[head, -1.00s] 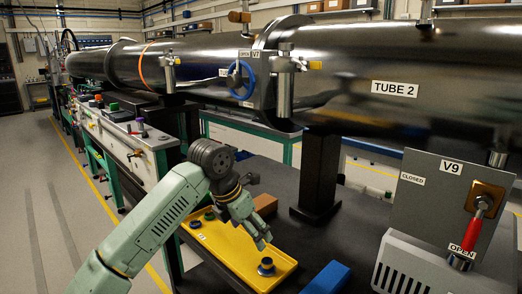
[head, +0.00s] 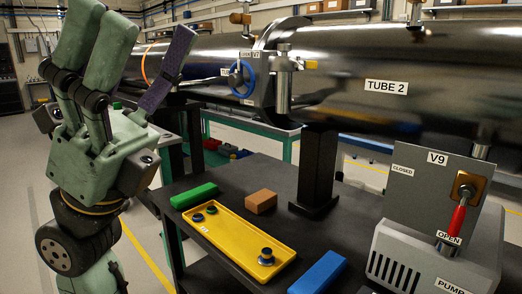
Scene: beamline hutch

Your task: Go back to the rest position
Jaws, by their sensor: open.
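My gripper (head: 125,60) is at the upper left in the head view, large and close to the camera. Its fingers point upward, spread apart, with nothing between them. It is raised clear of the dark table (head: 285,232) and stands to the left of it. My wrist is below it, at the left edge of the picture.
A yellow tray (head: 228,246) on the table holds several small round dark parts. A green block (head: 194,196), a brown block (head: 260,198) and a blue block (head: 318,274) lie around it. The V9 panel with its red-handled lever (head: 457,219), above the pump (head: 420,262), stands at right. The tube (head: 400,75) crosses behind.

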